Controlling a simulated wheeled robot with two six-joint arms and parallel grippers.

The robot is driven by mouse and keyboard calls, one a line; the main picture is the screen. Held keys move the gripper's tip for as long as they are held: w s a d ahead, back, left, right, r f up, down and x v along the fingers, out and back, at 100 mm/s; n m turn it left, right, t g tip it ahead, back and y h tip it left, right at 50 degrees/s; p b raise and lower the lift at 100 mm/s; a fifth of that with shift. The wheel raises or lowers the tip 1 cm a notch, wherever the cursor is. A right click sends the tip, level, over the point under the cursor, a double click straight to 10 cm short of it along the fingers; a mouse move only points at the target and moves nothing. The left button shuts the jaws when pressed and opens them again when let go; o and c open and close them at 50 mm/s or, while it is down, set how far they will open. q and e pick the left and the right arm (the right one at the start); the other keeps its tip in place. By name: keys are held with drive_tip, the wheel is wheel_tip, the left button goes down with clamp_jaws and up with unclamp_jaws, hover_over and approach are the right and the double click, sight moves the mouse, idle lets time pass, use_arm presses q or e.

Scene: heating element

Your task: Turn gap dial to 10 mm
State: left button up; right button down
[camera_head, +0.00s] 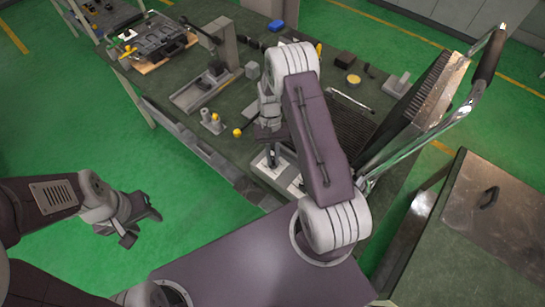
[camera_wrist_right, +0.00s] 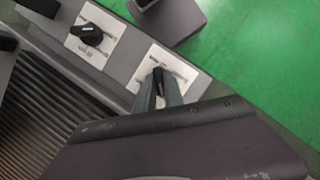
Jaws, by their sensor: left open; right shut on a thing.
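My right gripper (camera_head: 272,156) reaches down to the front edge panel of the workbench. In the right wrist view its fingers (camera_wrist_right: 158,88) are shut on a small black dial (camera_wrist_right: 158,75), which sits on a white label plate (camera_wrist_right: 178,66). A second black dial (camera_wrist_right: 88,33) stands on another white plate (camera_wrist_right: 78,47), apart from the fingers. The markings are too small to read, so I cannot tell the dial's setting or which one is labelled for the gap. My left gripper (camera_head: 143,228) is open and empty above the green floor.
A ridged dark plate (camera_head: 352,130) lies beside the dials, under a raised hinged platen (camera_head: 425,98) with a long lever (camera_head: 488,58). Metal fixtures and a yellow cap (camera_head: 237,132) stand on the bench. A second metal-topped table (camera_head: 490,235) stands at right.

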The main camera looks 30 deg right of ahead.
drive_tip(key=shift+w+r, duration=0.1)
idle(0.3)
drive_tip(key=c, duration=1.4)
unclamp_jaws()
drive_tip(key=shift+c, duration=0.2)
drive_tip(key=shift+d+r, duration=0.1)
drive_tip(key=shift+r, duration=0.1)
drive_tip(key=b+v, duration=0.1)
drive_tip(key=v, duration=0.7)
drive_tip(key=shift+r, duration=0.3)
